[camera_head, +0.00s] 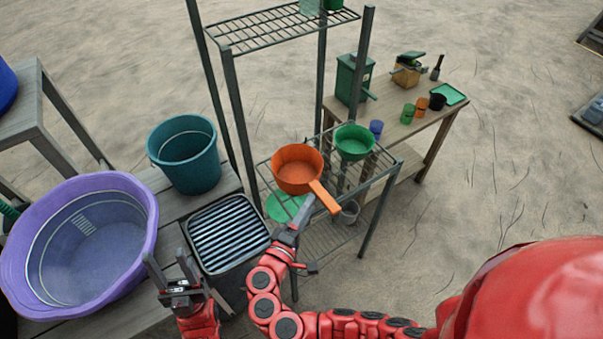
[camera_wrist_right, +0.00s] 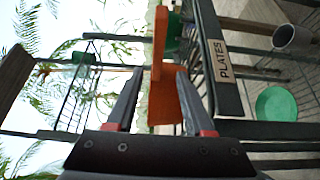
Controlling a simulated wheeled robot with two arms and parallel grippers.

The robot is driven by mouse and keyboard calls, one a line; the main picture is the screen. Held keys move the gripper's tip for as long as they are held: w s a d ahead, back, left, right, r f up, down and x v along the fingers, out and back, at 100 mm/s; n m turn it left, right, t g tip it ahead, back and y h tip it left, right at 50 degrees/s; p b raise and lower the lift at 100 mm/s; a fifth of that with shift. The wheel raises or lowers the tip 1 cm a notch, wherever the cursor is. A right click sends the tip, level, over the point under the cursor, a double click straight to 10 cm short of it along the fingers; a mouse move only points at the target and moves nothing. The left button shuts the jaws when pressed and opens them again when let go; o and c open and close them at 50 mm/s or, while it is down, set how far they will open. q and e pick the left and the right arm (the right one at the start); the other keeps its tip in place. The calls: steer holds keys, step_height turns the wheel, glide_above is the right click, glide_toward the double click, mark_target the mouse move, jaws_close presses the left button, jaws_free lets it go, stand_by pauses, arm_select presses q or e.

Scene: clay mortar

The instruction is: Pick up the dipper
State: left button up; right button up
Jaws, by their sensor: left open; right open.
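My right gripper (camera_head: 299,221) is open just below the handle end. In the right wrist view, the dipper (camera_wrist_right: 165,103) shows in the gap between the two open fingers of the right gripper (camera_wrist_right: 157,88). Contact cannot be told. My left gripper (camera_head: 168,262) is open and empty by the wooden table, between the purple tub and the dark crate.
A green bowl (camera_head: 354,141) sits right of the dipper on the same shelf. The rack has upright posts and a lower shelf with a green plate (camera_wrist_right: 276,104) and a grey cup (camera_wrist_right: 290,37). A purple tub (camera_head: 139,257), teal bucket (camera_head: 184,152) and striped-top crate (camera_head: 228,233) stand left.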

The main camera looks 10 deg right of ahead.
mark_target(320, 185)
steer(key=p+x, duration=0.1)
steer(key=x, duration=0.3)
steer(key=shift+w, duration=0.1)
steer(key=x, duration=0.1)
steer(key=p+x, duration=0.1)
steer(key=x, duration=0.1)
steer(key=p+x, duration=0.1)
steer(key=x, duration=0.1)
steer(key=shift+r, duration=0.35)
steer(key=shift+w+d+f, duration=0.1)
steer(key=shift+w+d, duration=0.05)
steer(key=shift+w, duration=0.1)
jaws_close()
stand_by(0.6)
